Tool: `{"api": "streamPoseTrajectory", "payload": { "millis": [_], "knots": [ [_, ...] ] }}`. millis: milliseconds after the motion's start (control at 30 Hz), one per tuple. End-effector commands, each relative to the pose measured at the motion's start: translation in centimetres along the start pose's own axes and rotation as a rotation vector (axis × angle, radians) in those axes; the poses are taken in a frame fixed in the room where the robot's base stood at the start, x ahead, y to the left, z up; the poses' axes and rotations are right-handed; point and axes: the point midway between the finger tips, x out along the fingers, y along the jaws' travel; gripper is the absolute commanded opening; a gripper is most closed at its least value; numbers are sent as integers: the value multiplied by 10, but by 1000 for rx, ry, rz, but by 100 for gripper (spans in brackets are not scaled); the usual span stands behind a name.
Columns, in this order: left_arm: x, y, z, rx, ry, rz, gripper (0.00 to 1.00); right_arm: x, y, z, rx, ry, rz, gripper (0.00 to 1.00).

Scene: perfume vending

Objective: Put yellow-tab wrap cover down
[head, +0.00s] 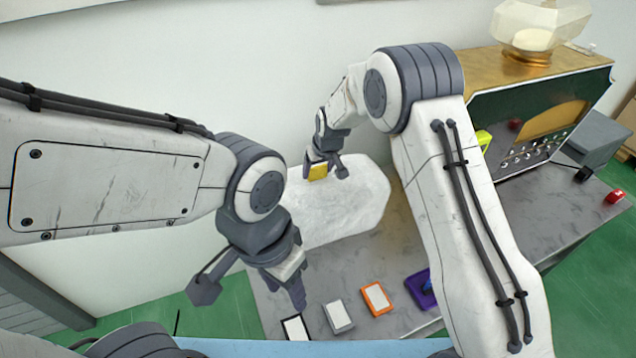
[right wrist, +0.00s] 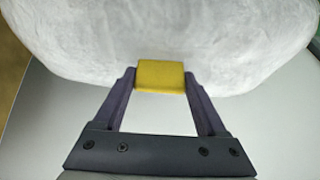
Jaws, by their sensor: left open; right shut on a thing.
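The yellow tab (head: 318,172) is at the tips of my right gripper (head: 323,168), which is shut on it. In the right wrist view the tab (right wrist: 160,76) sits between the two fingertips of the right gripper (right wrist: 160,80). The white translucent wrap cover (head: 350,203) hangs at the tab and lies across the back of the grey table. It also fills the top of the right wrist view (right wrist: 160,30). Whether its underside touches the table is hidden. My left gripper (head: 247,291) is open and empty, left of and nearer than the cover.
Small cards or boxes stand along the table's front: a black-edged one (head: 295,328), a grey one (head: 338,316), an orange one (head: 376,298) and a purple item (head: 420,288). The green-and-gold machine (head: 545,110) stands at the right, with a red item (head: 615,196) at the far right. A white wall is behind.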

Motion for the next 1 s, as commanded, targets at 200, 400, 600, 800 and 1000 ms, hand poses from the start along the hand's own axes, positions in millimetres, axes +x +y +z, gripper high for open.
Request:
{"api": "streamPoseTrajectory", "payload": {
  "millis": [200,400,600,800,1000],
  "knots": [
    [-5,0,0,0,0,0,50,22,0,10,-1,-2,0,0],
    [-6,0,0,0,0,0,50,35,0,14,0,2,0,0],
    [-4,0,0,0,0,0,50,37,0,15,0,1,0,0],
    [-4,0,0,0,0,0,50,36,0,15,0,0,0,100],
    [-6,0,0,0,0,0,50,33,0,14,0,1,0,100]
  ]
}}
